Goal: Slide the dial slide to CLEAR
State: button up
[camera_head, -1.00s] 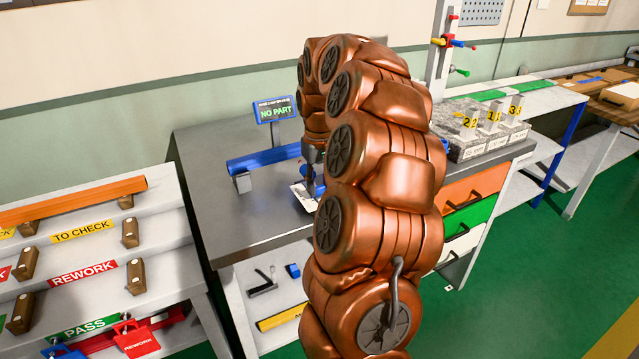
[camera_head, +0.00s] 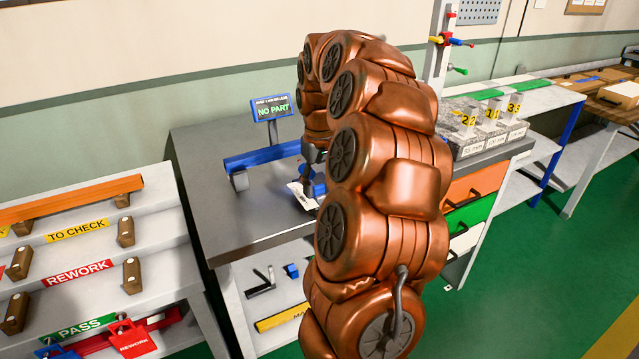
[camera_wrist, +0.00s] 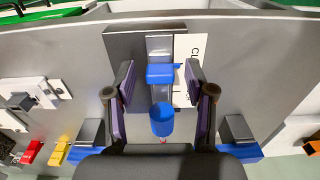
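The dial slide shows in the wrist view as a blue block (camera_wrist: 160,74) with a blue round knob (camera_wrist: 162,119) nearer the camera, on a pale vertical track (camera_wrist: 159,46). My gripper (camera_wrist: 159,68) is open, with one finger on each side of the blue block and visible gaps between. In the head view, my gripper (camera_head: 312,154) is over the bench by the white label (camera_head: 301,195); my arm hides much of the slide.
A display (camera_head: 272,108) reading "NO PART" stands behind on the grey bench (camera_head: 215,195). A blue bar (camera_head: 262,158) lies behind the slide. Gauge blocks (camera_head: 480,130) stand at the right. A labelled rack (camera_head: 80,250) is at the left. The bench's left part is clear.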

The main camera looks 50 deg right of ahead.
jog(key=shift+r, duration=0.15)
notch_tip(320, 180, up, 12)
dwell(0.9)
dwell(0.5)
